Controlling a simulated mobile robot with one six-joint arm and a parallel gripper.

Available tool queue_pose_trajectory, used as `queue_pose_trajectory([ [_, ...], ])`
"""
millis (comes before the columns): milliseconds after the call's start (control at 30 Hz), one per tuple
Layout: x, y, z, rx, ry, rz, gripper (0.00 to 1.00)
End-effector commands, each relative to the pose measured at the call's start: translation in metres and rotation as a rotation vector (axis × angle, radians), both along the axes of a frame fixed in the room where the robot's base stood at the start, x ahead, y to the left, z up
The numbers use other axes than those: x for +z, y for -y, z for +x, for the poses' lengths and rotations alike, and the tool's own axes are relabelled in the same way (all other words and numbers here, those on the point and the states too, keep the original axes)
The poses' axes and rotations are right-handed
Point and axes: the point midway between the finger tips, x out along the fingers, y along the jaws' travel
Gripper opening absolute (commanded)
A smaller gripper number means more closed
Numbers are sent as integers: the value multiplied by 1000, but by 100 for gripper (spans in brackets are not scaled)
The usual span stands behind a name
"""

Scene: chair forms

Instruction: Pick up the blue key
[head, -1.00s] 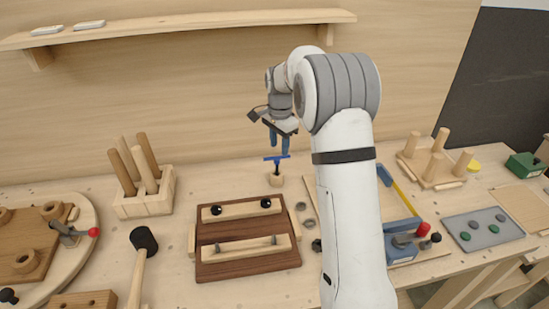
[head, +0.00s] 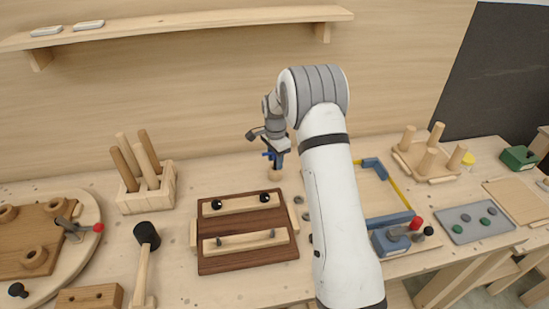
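The blue key (head: 267,154) stands in a small round wooden holder (head: 275,175) near the back of the bench. Only the left end of its crossbar shows clearly. My gripper (head: 277,161) points down at the key, its blue fingers level with the crossbar and just above the holder. The fingers hide the rest of the key and are much the same blue. I cannot tell whether they are closed on it or only around or in front of it.
A wooden block with upright dowels (head: 147,201) stands to the left. A dark board with wooden bars (head: 247,260) lies in front of the holder. A black-headed mallet (head: 146,236) lies left of it. A wall shelf (head: 190,27) hangs above.

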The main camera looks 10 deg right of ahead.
Motion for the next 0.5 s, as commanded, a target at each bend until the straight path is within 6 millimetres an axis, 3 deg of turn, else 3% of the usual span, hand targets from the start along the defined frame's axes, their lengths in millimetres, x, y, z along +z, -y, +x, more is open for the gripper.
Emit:
queue_pose_trajectory([
  [133,0,0,0,1,1,0,37],
  [500,1,-1,0,1,1,0,7],
])
